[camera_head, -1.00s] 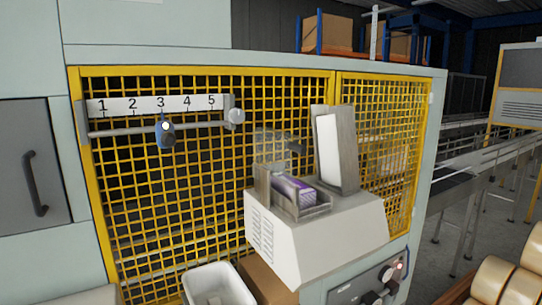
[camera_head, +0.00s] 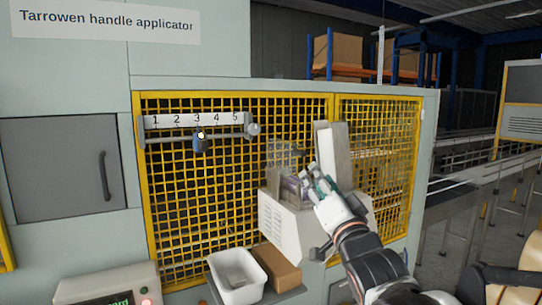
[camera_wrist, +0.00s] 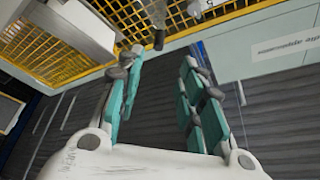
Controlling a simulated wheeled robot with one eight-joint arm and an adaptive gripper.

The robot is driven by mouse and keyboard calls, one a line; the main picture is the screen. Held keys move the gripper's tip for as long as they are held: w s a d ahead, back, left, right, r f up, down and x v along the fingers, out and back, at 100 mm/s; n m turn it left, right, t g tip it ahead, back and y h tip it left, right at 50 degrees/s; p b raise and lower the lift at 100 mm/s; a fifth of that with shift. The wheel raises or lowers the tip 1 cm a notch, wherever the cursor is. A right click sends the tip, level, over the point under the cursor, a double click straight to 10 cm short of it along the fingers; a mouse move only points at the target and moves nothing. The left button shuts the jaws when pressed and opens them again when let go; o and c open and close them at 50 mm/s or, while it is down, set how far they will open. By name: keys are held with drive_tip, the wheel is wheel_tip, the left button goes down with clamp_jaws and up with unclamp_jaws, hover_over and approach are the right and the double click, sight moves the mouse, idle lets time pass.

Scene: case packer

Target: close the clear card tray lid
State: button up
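The clear lid (camera_head: 283,153) stands raised behind the card tray, against the yellow mesh, and is faint to see. The grey card tray (camera_head: 272,181) sits on top of a pale sloped housing (camera_head: 285,220), with a purple card stack partly hidden by my fingers. My gripper (camera_head: 314,180) overlaps the tray's right side in the head view; whether it touches anything I cannot tell. In the wrist view my gripper (camera_wrist: 163,60) has its teal fingers spread apart with nothing between them. The lid is not clear in the wrist view.
An upright white panel (camera_head: 336,150) stands behind my gripper. A white bin (camera_head: 240,290) and a cardboard box (camera_head: 280,265) sit below the housing.

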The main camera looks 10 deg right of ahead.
sight(303, 156)
drive_tip(key=p+x, duration=0.2)
drive_tip(key=x, duration=1.1)
drive_tip(key=shift+w, duration=0.3)
drive_tip(key=shift+d, duration=0.1)
clamp_jaws()
